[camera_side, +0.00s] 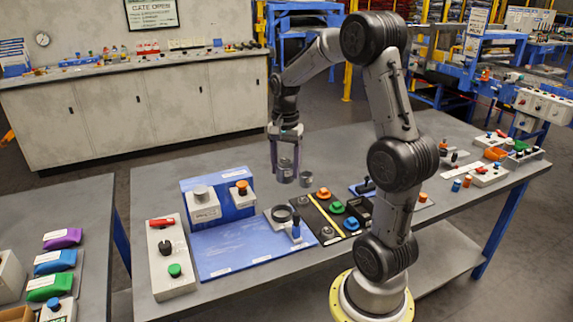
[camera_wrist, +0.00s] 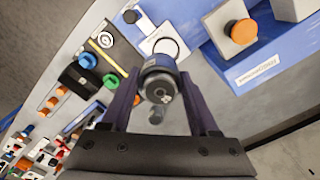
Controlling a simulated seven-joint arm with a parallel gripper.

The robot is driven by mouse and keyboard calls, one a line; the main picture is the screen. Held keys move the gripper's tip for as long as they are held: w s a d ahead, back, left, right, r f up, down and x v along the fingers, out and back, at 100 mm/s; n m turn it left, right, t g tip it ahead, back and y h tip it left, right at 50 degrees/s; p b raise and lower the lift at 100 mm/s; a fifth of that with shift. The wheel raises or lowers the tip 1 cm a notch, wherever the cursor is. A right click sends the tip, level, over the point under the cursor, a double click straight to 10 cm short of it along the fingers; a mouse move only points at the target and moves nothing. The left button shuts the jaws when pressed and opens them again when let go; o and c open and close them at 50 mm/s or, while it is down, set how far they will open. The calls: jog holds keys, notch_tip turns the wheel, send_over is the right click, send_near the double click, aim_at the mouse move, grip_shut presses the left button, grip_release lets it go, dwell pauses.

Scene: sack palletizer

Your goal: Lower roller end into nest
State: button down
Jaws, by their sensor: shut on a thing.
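The roller end (camera_side: 285,173) is a grey metal cylinder. My gripper (camera_side: 285,163) is shut on it and holds it upright above the grey table. In the wrist view the roller end (camera_wrist: 160,82) sits between the two dark fingers of my gripper (camera_wrist: 160,75), seen end-on. What looks like the nest (camera_side: 283,222) is a pale block with a dark round ring, at the right edge of the blue plate. The nest also shows in the wrist view (camera_wrist: 149,42), beyond the roller end. The roller end is apart from the nest, behind it in the side view.
A small grey cylinder (camera_side: 305,179) stands on the table just right of the held part. A blue block with knobs (camera_side: 218,203) stands on the blue plate (camera_side: 235,250). A dark panel with coloured knobs (camera_side: 333,218) lies right of the nest. A blue-grey handle (camera_side: 296,229) rises beside the ring.

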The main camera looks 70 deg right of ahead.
jog(key=shift+w+d+f, duration=0.2)
jog(key=shift+w+f, duration=0.05)
jog(key=shift+f, duration=1.4)
jog(key=shift+w+d+f, duration=0.15)
jog(key=shift+w+f, duration=0.15)
jog(key=shift+f, duration=1.3)
jog(key=shift+w+d+f, duration=0.2)
jog(key=shift+w+f, duration=0.05)
jog(key=shift+f, duration=1.4)
jog(key=shift+f, duration=1.65)
